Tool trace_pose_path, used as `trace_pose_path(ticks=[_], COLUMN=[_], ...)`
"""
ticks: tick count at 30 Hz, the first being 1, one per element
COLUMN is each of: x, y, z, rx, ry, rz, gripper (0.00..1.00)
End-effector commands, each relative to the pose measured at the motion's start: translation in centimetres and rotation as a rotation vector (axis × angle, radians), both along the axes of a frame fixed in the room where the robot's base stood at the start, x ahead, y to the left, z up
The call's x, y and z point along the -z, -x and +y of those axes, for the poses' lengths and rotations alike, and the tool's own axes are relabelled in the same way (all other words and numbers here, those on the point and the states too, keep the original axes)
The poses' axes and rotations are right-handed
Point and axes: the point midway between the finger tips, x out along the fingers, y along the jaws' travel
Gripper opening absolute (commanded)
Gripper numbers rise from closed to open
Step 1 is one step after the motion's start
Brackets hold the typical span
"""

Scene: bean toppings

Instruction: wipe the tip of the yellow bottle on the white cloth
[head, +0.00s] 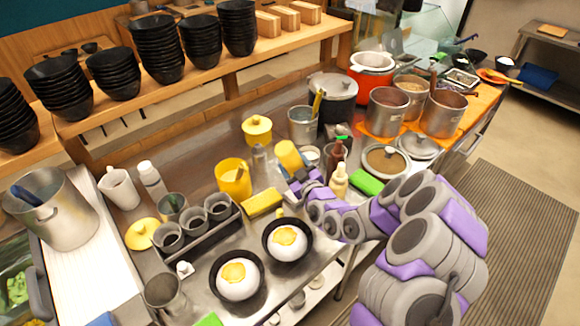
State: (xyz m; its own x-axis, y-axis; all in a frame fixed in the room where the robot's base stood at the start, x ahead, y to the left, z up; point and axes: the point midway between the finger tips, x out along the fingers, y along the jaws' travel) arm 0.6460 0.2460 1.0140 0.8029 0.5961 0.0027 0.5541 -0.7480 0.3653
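The yellow bottle (288,154) is tilted at the fingertips of my gripper (293,180), above the steel counter. My gripper appears shut on its lower part, and the fingers are small and partly hidden. I cannot make out which end of the bottle is the tip. I cannot clearly pick out a white cloth. A long flat white surface (90,245) lies at the left, well apart from the bottle, and I cannot tell whether it is cloth or board.
A yellow jug (233,178) and a yellow block (263,203) stand left of my gripper. Sauce bottles (338,181) stand close at its right. Two black bowls with white and yellow food (237,278) (288,241) sit in front. A shelf with stacked black bowls (157,48) runs behind.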

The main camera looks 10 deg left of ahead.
Motion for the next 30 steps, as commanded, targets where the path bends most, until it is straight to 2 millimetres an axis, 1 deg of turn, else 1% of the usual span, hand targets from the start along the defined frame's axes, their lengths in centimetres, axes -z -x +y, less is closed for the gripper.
trace_pose_path(ticks=[1, 5, 14, 20, 27, 30], x=[0.8, 1.7, 3.0, 2.6, 2.8, 2.9], y=[-0.3, -1.1, -2.8, -1.4, 0.5, 1.1], z=[0.2, 0.0, -2.2, -1.2, 1.1, 1.6], rx=[-0.002, -0.004, -0.001, -0.003, -0.004, -0.003], ry=[0.005, 0.010, 0.000, -0.006, 0.004, 0.005], rz=[-0.001, -0.002, -0.001, 0.002, 0.002, 0.000], gripper=[0.52, 0.52, 0.52, 0.52, 0.52, 0.52])
